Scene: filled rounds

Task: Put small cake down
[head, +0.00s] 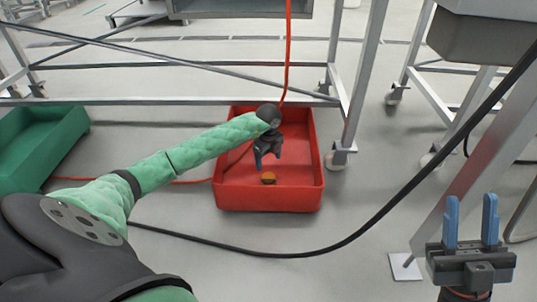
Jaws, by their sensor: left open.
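A small cake (268,178), round and golden brown, lies on the floor of the red crate (268,199), near its front wall. My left gripper (266,162) reaches into the crate from the left in its green sleeve. Its blue fingertips are open just above the cake and look apart from it. My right gripper (471,222) stands at the lower right, fingers pointing up, with a wide gap between its two blue fingers. It is open and empty.
A green crate (62,150) stands on the floor at the left. A metal rack (345,100) on wheels stands behind and right of the red crate. A black cable (300,254) and a red cable (185,182) run across the floor.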

